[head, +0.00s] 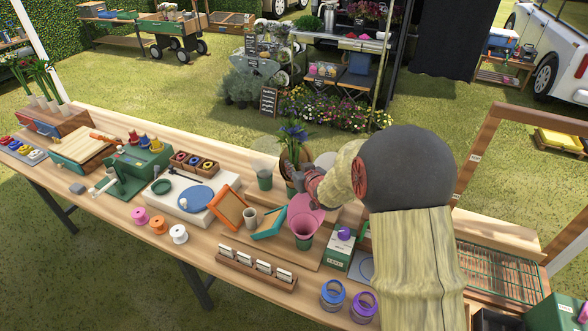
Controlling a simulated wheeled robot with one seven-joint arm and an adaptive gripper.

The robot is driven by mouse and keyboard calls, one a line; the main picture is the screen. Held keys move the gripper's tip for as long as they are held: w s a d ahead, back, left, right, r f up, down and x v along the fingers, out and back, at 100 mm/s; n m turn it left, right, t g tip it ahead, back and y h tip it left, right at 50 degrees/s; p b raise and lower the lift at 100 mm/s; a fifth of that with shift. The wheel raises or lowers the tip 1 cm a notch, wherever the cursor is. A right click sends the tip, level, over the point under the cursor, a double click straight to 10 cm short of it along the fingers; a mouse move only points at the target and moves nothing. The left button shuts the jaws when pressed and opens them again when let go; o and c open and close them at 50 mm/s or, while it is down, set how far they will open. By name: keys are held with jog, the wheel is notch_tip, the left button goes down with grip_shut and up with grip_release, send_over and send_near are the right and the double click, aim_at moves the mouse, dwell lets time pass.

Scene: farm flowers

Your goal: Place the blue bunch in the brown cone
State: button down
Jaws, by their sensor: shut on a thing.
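The blue bunch (294,134), blue flowers with green leaves and stems, stands roughly upright near the middle of the head view. My gripper (309,182) is at its lower stems and shut on it. A brown cone (288,187) shows in part just below the bunch, behind and left of my gripper. The bunch's lower end is over or inside this cone; I cannot tell which.
A pink cone (304,217) stands in a green holder just in front of my gripper. A green cup (265,180) stands left of the brown cone. An orange frame (230,208), a grey cup (250,217) and a card rack (257,271) are nearby. Blue (333,294) and purple (363,306) jars stand at the front edge.

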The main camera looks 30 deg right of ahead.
jog(key=shift+r, duration=0.1)
jog(key=c, duration=1.7)
grip_release()
jog(key=s+a+r+g+p, duration=0.1)
jog(key=s+a+r, duration=0.2)
jog(key=s+r, duration=0.3)
jog(key=s+a+r+g+h+p, duration=0.1)
jog(key=s+a+r+g, duration=0.2)
jog(key=s, duration=0.5)
jog(key=s+a+r+p, duration=0.1)
jog(key=s+a+r, duration=0.2)
jog(key=s+r, duration=0.3)
jog(key=s+a+g+y, duration=0.1)
jog(key=s+a, duration=0.2)
jog(key=s, duration=0.3)
jog(key=s+a+r+n+g, duration=0.1)
jog(key=s+a, duration=0.3)
jog(key=s, duration=0.2)
jog(key=s+a+r+g+y, duration=0.1)
jog(key=s+a, duration=0.2)
jog(key=s, duration=0.3)
jog(key=shift+s+a+g+y, duration=0.1)
jog(key=shift+a+g+y, duration=0.1)
jog(key=shift+g+y, duration=0.15)
